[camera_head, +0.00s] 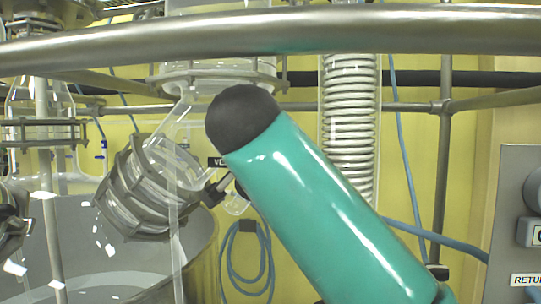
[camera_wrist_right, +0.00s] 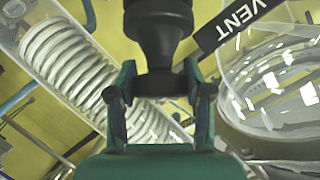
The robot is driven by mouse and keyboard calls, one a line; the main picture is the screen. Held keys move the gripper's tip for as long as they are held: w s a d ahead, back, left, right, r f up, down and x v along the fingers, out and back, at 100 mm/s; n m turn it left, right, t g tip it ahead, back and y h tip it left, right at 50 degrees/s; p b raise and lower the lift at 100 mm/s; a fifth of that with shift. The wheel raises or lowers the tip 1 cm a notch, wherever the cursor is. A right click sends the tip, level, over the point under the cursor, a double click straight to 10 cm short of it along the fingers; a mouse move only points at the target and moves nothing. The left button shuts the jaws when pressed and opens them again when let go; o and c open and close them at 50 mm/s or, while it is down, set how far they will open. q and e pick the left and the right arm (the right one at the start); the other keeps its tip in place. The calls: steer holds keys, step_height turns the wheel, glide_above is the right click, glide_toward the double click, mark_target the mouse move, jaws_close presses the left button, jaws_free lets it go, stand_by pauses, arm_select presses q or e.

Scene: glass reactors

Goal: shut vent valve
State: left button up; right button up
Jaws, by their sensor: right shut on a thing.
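The vent valve shows in the right wrist view as a black knob or stem (camera_wrist_right: 160,32), beside a black label reading VENT (camera_wrist_right: 240,25). Part of the label (camera_head: 216,162) shows left of the arm, above a small black fitting (camera_head: 216,190). I cannot tell how far the valve is turned. My left gripper is not clearly seen.
A clamped glass flange (camera_head: 150,185) and a large vessel (camera_head: 85,235) stand left of the arm. A coiled condenser (camera_head: 348,115) hangs behind it. A metal rail (camera_head: 400,30) crosses the top. A grey panel (camera_head: 515,225) is at the right.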

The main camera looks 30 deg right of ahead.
stand_by(0.3)
steer(key=o, duration=1.2)
steer(key=shift+s+d, duration=0.1)
steer(key=shift+c, duration=0.2)
steer(key=shift+s+a+r, duration=0.1)
steer(key=shift+s+a, duration=0.2)
steer(key=s+a, duration=0.7)
steer(key=s, duration=0.4)
steer(key=shift+s+a+r, duration=0.2)
steer(key=shift+s+a, duration=0.15)
steer(key=shift+a, duration=0.05)
